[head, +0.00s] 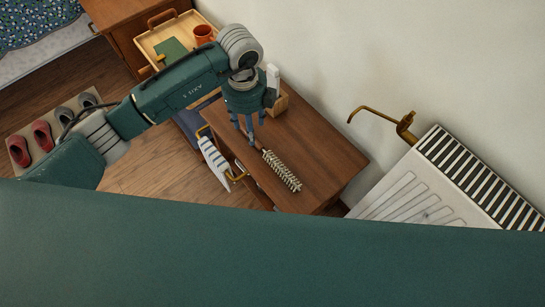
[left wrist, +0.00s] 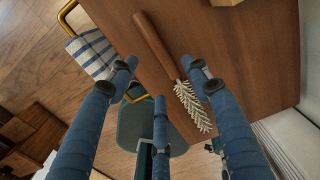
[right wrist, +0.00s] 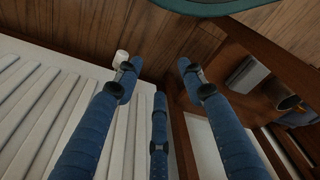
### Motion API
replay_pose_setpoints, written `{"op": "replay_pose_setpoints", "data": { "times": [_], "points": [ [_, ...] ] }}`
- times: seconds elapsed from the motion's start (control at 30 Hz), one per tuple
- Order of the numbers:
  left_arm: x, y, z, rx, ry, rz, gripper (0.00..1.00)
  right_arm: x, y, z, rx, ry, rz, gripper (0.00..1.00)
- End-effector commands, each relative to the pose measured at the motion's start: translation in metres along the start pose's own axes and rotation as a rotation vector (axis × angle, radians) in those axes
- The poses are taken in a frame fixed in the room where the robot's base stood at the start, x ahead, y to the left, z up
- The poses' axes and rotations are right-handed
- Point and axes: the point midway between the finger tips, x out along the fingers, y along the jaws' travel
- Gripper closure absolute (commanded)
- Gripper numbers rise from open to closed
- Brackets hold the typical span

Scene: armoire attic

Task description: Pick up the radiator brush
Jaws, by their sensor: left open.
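The radiator brush has a brown wooden handle and a long head of pale bristles (head: 282,171). It lies on the wooden cabinet top, bristles toward the front edge. In the left wrist view its handle (left wrist: 155,43) runs up and left, with the bristles at lower right. My left gripper (head: 247,132) points down above the cabinet top near the handle end. Its blue fingers (left wrist: 161,75) are spread, with the brush showing between and beyond them, and nothing is held. My right gripper (right wrist: 158,68) is open and empty, beside the white radiator; the head view does not show it.
The wooden cabinet (head: 325,150) stands against the wall, with a striped towel (head: 213,160) on a brass rail at its side. The white radiator (head: 415,200) and a brass bracket (head: 385,117) are at right.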

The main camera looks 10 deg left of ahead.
Motion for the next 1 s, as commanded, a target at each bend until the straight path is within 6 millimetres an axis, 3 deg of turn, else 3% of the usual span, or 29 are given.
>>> {"op": "replay_pose_setpoints", "data": {
  "times": [0.5,0.8,1.0],
  "points": [
    [0.060,-0.001,-0.004,0.000,0.005,-0.001,0.51,-0.022,0.002,-0.020,0.003,0.017,0.002,0.60],
    [0.066,-0.001,-0.004,0.002,0.003,-0.002,0.51,-0.026,0.002,-0.022,0.004,0.017,0.003,0.60],
    [0.065,-0.001,-0.004,0.001,0.003,-0.002,0.89,-0.026,0.002,-0.022,0.004,0.017,0.003,0.60]
  ]
}}
